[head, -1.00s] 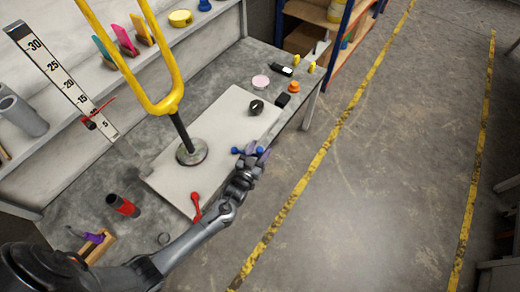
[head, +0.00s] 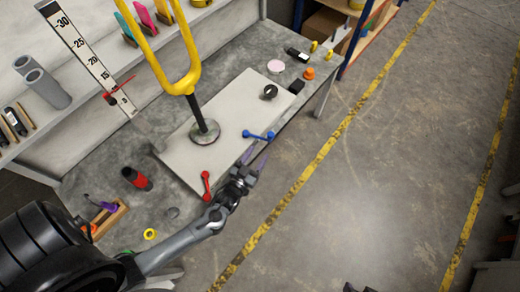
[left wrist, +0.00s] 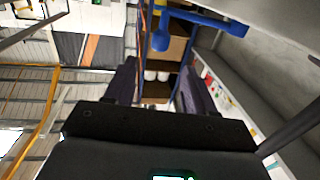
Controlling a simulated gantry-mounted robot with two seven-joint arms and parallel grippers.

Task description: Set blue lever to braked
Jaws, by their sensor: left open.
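The blue lever (head: 258,135) is mounted on the pale grey plate (head: 176,158) on the workbench, near its front edge. It lies roughly crosswise in the head view, with a knob at each end. In the left wrist view the blue lever (left wrist: 200,22) shows large at the top, above and beyond the fingers. My left gripper (head: 254,160) is open and empty, in front of the lever and just below it in the head view. Its two dark fingers (left wrist: 158,88) stand apart in the left wrist view, with nothing between them. My right gripper is not in view.
A red lever (head: 206,186) sits on the plate left of my gripper. A yellow fork on a black post (head: 203,132) stands behind. A black ring (head: 269,92) lies further right. A red and black cylinder (head: 137,179) stands left. Open floor lies right of the bench.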

